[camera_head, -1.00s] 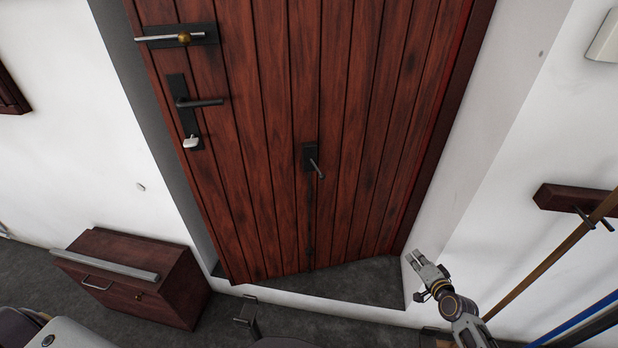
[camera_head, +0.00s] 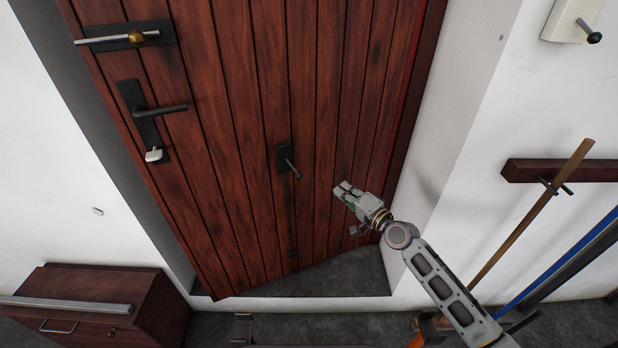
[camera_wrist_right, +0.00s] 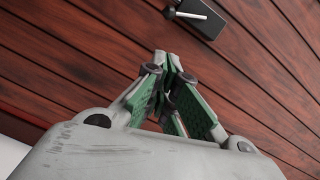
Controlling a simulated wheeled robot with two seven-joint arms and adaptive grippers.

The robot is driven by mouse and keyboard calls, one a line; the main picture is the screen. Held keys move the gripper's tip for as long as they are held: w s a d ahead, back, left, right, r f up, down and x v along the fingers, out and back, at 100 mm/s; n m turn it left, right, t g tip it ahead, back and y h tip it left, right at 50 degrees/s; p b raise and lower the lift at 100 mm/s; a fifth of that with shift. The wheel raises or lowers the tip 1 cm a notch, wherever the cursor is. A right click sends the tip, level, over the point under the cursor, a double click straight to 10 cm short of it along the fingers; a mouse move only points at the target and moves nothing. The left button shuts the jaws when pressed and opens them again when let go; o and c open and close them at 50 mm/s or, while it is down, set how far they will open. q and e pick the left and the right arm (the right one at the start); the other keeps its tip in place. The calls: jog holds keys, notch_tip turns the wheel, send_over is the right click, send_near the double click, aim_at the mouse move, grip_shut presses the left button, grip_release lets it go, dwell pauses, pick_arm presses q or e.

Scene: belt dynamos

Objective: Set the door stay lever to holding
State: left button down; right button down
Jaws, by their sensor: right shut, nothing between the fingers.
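The door stay lever (camera_head: 290,168) is a small dark handle on a black plate (camera_head: 282,152), low on the red-brown plank door. It slants down and to the right in the head view. A thin dark rod appears to run down the door below it. In the right wrist view the plate (camera_wrist_right: 200,22) is at the top, with the lever (camera_wrist_right: 190,15) across it. My right gripper (camera_head: 341,189) is shut and empty, to the right of the lever and a little lower, apart from it. Its fingertips (camera_wrist_right: 172,62) come together below the plate in the wrist view. My left gripper is not in view.
The door (camera_head: 240,110) also carries a sliding bolt (camera_head: 125,36), a handle (camera_head: 160,110) and a pale thumb-turn (camera_head: 154,155) at upper left. A wooden chest (camera_head: 135,290) stands at lower left. Poles (camera_head: 530,215) lean by the right wall. The door front around the lever is clear.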

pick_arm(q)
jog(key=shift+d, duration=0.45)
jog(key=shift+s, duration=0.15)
